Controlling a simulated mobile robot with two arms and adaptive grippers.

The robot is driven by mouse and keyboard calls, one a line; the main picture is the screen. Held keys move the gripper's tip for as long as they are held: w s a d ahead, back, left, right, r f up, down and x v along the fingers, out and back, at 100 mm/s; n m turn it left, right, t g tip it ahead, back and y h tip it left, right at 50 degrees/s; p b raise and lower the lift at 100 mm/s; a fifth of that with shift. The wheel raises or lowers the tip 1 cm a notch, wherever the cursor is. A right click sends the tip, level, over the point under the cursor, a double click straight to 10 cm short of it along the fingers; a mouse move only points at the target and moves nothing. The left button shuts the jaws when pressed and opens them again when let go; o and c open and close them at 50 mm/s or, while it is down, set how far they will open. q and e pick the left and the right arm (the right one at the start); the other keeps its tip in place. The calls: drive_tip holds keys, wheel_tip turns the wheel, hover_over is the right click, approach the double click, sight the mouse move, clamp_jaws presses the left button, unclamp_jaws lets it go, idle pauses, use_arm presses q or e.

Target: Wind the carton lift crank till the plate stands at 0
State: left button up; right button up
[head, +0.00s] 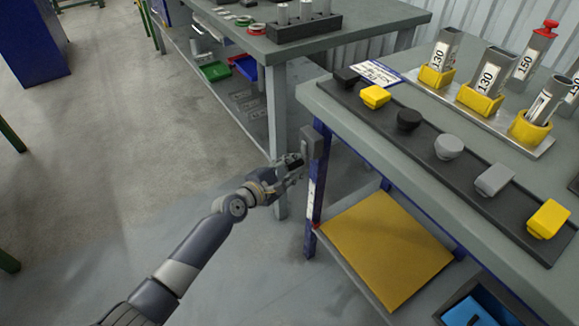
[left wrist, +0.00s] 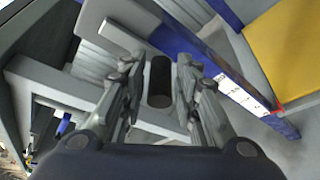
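The crank's dark cylindrical handle (left wrist: 159,82) shows in the left wrist view, between the two fingers of my left gripper (left wrist: 158,75). The fingers are apart, with narrow gaps seeming to show beside the handle. The yellow lift plate (head: 387,247) lies low beneath the tabletop. A white scale strip with red (head: 312,199) runs on the blue post; its figures are unreadable. My right gripper is not in view.
The table (head: 372,141) carries a dark rail of coloured knobs (head: 408,119) and several numbered tubes in yellow holders (head: 481,97). Another bench (head: 290,46) stands behind.

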use_arm(q)
drive_tip(key=shift+s, duration=0.1)
drive_tip(key=shift+a+f, duration=0.1)
drive_tip(key=shift+a, duration=0.2)
drive_tip(key=v, duration=1.1)
drive_tip(key=shift+s+r, duration=0.2)
drive_tip(key=shift+s, duration=0.2)
